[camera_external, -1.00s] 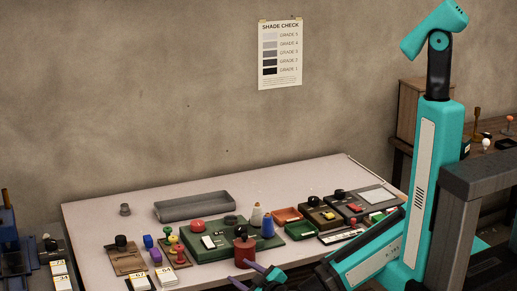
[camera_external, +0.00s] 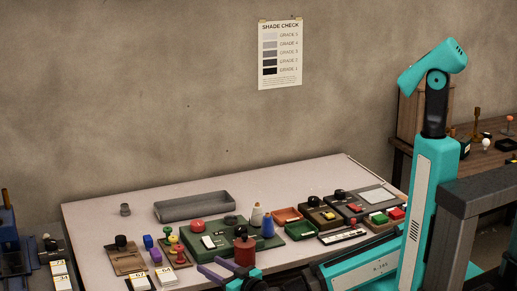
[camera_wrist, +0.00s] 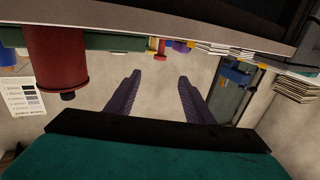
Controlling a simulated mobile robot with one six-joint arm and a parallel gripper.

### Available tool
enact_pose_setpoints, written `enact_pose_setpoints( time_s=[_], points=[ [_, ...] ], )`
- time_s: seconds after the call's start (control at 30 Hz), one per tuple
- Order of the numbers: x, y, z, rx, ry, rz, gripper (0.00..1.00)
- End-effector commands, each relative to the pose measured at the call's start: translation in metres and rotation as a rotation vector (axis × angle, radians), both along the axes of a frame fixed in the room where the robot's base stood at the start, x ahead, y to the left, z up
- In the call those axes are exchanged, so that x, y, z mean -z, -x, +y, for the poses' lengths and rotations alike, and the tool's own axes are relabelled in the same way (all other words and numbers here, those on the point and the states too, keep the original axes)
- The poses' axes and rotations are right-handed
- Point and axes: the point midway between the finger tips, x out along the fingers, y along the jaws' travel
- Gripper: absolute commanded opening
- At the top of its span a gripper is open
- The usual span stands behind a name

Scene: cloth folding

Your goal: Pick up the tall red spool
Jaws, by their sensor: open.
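A red cylinder with a flanged rim and a dark knob, which looks like the tall red spool (camera_external: 244,252), stands at the table's front edge in the external view. Its foot is partly hidden by my arm. In the wrist view, which is upside down, the spool (camera_wrist: 57,62) is large at the upper left. My gripper (camera_external: 210,266) has purple fingers, just left of the spool's lower part in the external view. In the wrist view my gripper (camera_wrist: 159,76) is open, with nothing between the fingers; the spool is outside them, to the left, apart from them.
A grey tray (camera_external: 195,206) is further back. Boxes with buttons (camera_external: 360,205) stand to the right. The table's back left is mostly clear.

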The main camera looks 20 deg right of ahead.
Motion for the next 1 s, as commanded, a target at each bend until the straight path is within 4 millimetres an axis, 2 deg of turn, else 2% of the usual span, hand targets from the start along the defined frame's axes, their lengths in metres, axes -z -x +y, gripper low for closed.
enact_pose_setpoints(
  time_s=[1.0],
  points=[
    [0.005,-0.012,0.006,0.007,0.002,0.002,0.48]
  ],
)
